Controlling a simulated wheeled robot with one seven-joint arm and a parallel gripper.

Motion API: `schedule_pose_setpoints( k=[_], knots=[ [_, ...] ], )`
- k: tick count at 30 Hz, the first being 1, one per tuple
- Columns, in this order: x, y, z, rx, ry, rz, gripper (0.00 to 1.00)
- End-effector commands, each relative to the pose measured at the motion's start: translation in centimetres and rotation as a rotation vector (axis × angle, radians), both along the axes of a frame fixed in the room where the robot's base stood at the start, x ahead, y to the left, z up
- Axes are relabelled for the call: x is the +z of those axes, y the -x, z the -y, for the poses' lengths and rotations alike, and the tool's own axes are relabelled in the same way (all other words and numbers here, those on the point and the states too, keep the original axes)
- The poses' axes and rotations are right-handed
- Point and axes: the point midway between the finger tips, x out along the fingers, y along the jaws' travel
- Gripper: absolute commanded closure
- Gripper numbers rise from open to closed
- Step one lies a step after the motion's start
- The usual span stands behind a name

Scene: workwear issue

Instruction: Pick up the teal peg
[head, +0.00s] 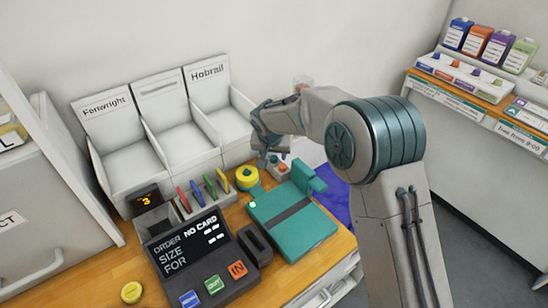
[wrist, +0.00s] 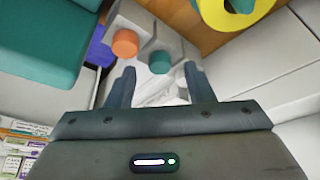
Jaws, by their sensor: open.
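The teal peg (wrist: 160,62) shows in the wrist view as a short round-topped piece on a pale grey holder. An orange peg (wrist: 125,43) stands beside it, up and to the left. My gripper (wrist: 160,70) is open, with one finger to each side of the teal peg in the picture. I cannot tell how far above the peg the fingertips are. In the head view my gripper (head: 266,146) is over the back of the wooden counter, and the orange peg (head: 283,168) shows just below it. The teal peg is hard to make out there.
A teal box-like device (head: 293,222) sits close to the pegs; it also fills the wrist view's upper left. A yellow ring (head: 247,178) lies on the other side. White bins (head: 195,145) stand behind. An order terminal (head: 200,255) is at the front.

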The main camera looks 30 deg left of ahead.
Motion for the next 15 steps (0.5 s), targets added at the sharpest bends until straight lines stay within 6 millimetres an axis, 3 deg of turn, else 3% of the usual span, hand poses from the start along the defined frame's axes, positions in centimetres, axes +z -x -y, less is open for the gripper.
schedule_pose_setpoints(
  k=[11,15],
  knots=[
    [-0.85,-0.33,-0.14,0.0,-0.001,0.002,0.55],
    [-0.84,-0.32,-0.13,0.0,-0.001,0.002,0.94]
  ],
)
